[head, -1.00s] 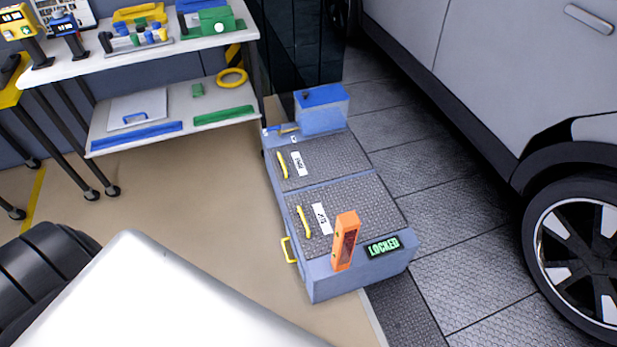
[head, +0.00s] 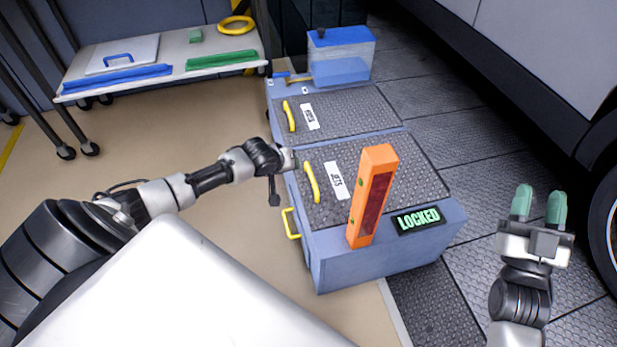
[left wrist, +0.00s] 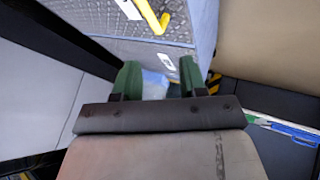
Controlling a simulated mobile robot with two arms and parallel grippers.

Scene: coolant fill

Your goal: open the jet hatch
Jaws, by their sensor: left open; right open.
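The jet hatch (head: 378,180) is the nearer of two textured grey lids on the blue-grey unit, labelled JETS. It lies flat and shut, with a yellow handle (head: 312,183) along its left side. My left arm reaches to the unit's left edge, beside that handle; its fingertips cannot be made out in the head view. In the left wrist view my left gripper (left wrist: 158,72) is open and empty, with a textured lid and a yellow handle (left wrist: 153,16) beyond it. My right gripper (head: 539,205) is open and empty over the floor, right of the unit.
An orange post (head: 371,195) stands at the unit's front beside a sign (head: 419,220) reading LOCKED. The second lid (head: 350,112) lies behind, then a blue-topped tank (head: 340,60). A yellow side handle (head: 291,223) sticks out left. A shelf (head: 170,50) stands back left; a car is right.

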